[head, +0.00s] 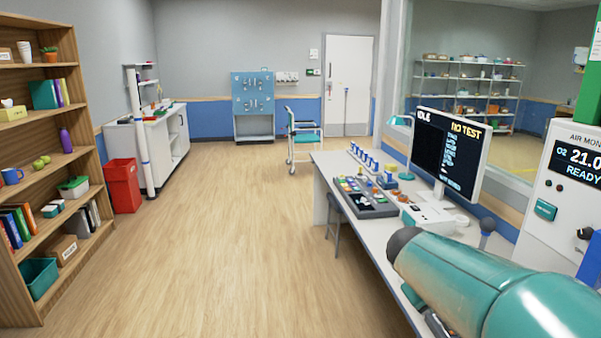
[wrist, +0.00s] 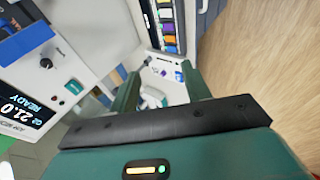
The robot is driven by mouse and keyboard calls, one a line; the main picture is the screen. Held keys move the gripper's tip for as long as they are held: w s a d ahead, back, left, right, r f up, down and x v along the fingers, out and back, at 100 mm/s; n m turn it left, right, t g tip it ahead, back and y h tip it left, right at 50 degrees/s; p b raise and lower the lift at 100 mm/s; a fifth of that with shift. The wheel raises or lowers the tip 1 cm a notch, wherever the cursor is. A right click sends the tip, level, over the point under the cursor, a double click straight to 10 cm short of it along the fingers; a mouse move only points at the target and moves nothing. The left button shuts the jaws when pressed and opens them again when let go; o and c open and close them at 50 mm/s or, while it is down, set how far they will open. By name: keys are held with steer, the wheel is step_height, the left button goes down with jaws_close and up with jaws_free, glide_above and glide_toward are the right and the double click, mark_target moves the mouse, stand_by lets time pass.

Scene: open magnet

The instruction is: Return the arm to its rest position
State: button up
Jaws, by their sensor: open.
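My arm is the teal link (head: 480,275) at the lower right of the head view, reaching over the near end of the white desk (head: 385,240). The head view does not show my gripper's fingers. In the wrist view my gripper (wrist: 160,85) has two green fingers spread apart, with nothing held between them. Behind the fingers are the white desk surface and a tray of coloured items (wrist: 168,25).
A monitor (head: 448,150) stands on the desk, and an air monitor cabinet (head: 560,185) stands at the right. A wooden shelf (head: 50,150) lines the left side. A red bin (head: 123,186) and a wheeled chair (head: 303,140) stand farther back. The middle floor is clear.

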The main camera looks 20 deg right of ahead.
steer(key=s+a+t+y, duration=0.2)
steer(key=s+a+y, duration=0.1)
steer(key=a, duration=1)
steer(key=s+a+t+y, duration=0.2)
steer(key=s+a+y, duration=0.2)
steer(key=a, duration=1)
steer(key=shift+a+f+n+y, duration=0.3)
steer(key=shift+n+y, duration=0.1)
steer(key=shift+d, duration=0.1)
steer(key=n+g+h, duration=0.4)
steer(key=g+h, duration=0.4)
steer(key=h, duration=1)
glide_toward(581, 234)
steer(key=d, duration=0.6)
steer(key=s+d, duration=0.1)
steer(key=d, duration=0.2)
steer(key=shift+d, duration=0.15)
